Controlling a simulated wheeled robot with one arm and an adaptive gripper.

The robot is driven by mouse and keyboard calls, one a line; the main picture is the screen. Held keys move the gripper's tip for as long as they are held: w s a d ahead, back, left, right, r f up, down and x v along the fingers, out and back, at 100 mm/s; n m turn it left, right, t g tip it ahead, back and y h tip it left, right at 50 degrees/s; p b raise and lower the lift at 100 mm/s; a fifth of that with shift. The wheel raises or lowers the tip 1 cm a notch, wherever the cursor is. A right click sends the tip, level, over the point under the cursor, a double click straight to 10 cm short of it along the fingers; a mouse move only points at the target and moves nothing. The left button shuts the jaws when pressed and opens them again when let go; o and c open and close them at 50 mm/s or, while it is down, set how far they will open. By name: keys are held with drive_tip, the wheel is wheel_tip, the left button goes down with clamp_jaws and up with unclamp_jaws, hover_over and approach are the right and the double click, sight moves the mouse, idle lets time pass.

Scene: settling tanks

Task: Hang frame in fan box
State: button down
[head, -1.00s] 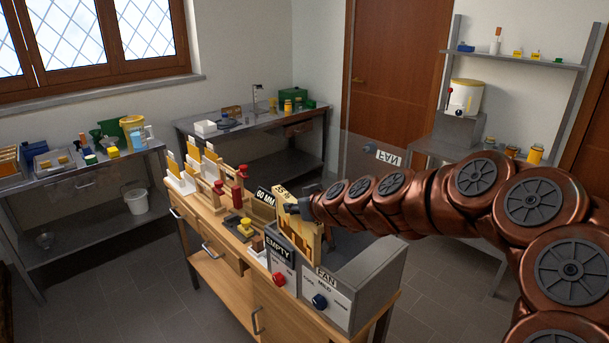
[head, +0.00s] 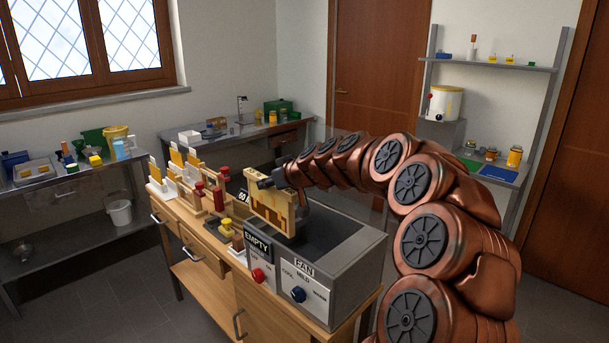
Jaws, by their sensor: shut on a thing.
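My gripper (head: 270,182) is shut on the top of a pale wooden frame (head: 268,207). It holds the frame upright at the left end of the fan box. The frame's lower edge overlaps the box opening in the picture; I cannot tell whether it touches or rests on a rim. The grey fan box (head: 352,264) stands on the wooden cabinet, with a dark open top. My arm hides part of the space behind the box.
Left of the box, the wooden cabinet (head: 208,262) carries a yellow-topped item (head: 226,225), red-topped holders (head: 219,198) and white racks (head: 163,178). Metal tables stand left and behind. A wall shelf (head: 487,64) and a white-and-yellow drum (head: 444,103) are at right.

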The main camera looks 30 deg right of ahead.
drive_tip(key=s+d+r+y+b, duration=0.1)
drive_tip(key=d+r+b, duration=0.3)
drive_tip(key=d, duration=0.6)
drive_tip(key=b, duration=0.2)
drive_tip(key=shift+s+d+n+b, duration=0.25)
drive_tip(key=shift+s+n+b, duration=0.1)
drive_tip(key=shift+n, duration=0.05)
drive_tip(key=shift+r, duration=0.15)
drive_tip(key=shift+b, duration=0.6)
drive_tip(key=shift+f+b, duration=2.7)
drive_tip(key=shift+f, duration=0.2)
drive_tip(key=shift+s+b, duration=0.1)
drive_tip(key=shift+b, duration=0.9)
